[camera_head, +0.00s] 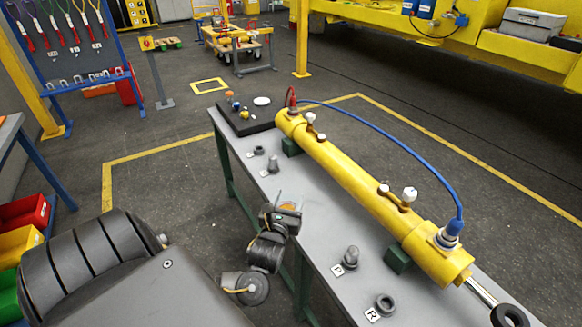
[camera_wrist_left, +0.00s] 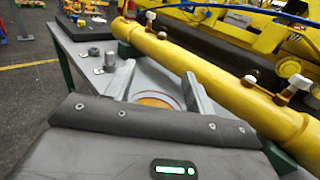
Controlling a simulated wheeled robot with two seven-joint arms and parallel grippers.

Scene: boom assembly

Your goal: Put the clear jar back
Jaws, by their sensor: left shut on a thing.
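The clear jar (camera_wrist_left: 155,100) shows in the left wrist view as a pale, see-through rim around an orange disc. It is between the two grey fingers of my left gripper (camera_wrist_left: 158,88), which is shut on it. In the head view, the orange of the jar (camera_head: 289,206) shows at my left gripper (camera_head: 286,208), by the near long edge of the grey bench. Most of the jar's side is hidden by the gripper. My right gripper is not in view.
A black tray (camera_head: 238,124) with several small coloured items and a white disc (camera_head: 262,101) is at the bench's far end. A long yellow cylinder (camera_head: 345,172) with a blue hose (camera_head: 410,150) lies along the grey bench (camera_head: 310,225). Small grey fittings (camera_head: 272,164) stand along the near side.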

